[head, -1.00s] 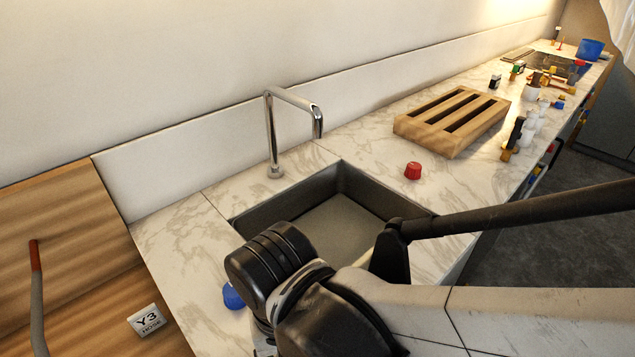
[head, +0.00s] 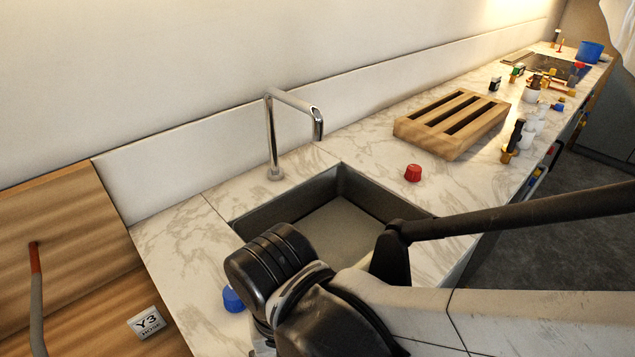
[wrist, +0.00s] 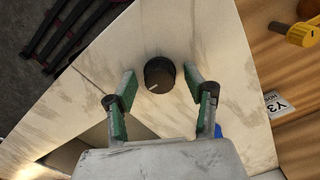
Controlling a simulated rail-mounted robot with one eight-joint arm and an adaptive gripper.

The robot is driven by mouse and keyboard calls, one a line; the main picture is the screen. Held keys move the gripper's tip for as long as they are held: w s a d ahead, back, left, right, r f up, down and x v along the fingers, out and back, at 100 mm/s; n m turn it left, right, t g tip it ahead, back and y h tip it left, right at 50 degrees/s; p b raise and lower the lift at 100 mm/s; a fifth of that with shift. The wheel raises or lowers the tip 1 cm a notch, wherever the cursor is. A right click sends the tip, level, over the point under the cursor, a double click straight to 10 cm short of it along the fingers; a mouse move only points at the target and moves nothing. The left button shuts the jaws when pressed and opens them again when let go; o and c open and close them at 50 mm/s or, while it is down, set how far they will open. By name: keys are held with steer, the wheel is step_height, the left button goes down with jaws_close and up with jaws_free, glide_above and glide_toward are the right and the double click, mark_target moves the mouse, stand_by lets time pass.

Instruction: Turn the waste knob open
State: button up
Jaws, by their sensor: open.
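A round black knob (wrist: 159,74) with a short white pointer mark stands on the pale marble surface in the wrist view. I take it to be the waste knob, though no label on it is readable. My gripper (wrist: 160,78) is open, with one green-padded finger on each side of the knob. Gaps show between both fingers and the knob, and I cannot tell the height of the fingertips over it. In the head view the knob and my gripper are hidden behind my arm.
The sink (head: 340,225) and faucet (head: 272,140) lie beyond my arm. A red knob (head: 413,173) and a blue knob (head: 233,299) sit on the counter. A wooden rack (head: 452,122) stands farther back. A Y3 label (head: 146,322) is on the wood at left.

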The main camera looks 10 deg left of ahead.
step_height(320, 180, up, 12)
stand_by(0.6)
steer(key=shift+f, duration=0.1)
steer(key=w+d+m+t, duration=0.1)
steer(key=w+d, duration=0.3)
steer(key=d, duration=0.5)
steer(key=w+d+m+t, duration=0.2)
steer(key=w+d+t, duration=0.1)
steer(key=d, duration=0.6)
steer(key=w+d+m+t, duration=0.1)
steer(key=w+d+t, duration=0.2)
steer(key=d, duration=0.7)
steer(key=shift+w+f+m, duration=0.3)
steer(key=shift+w+f, duration=0.15)
steer(key=shift+w, duration=0.75)
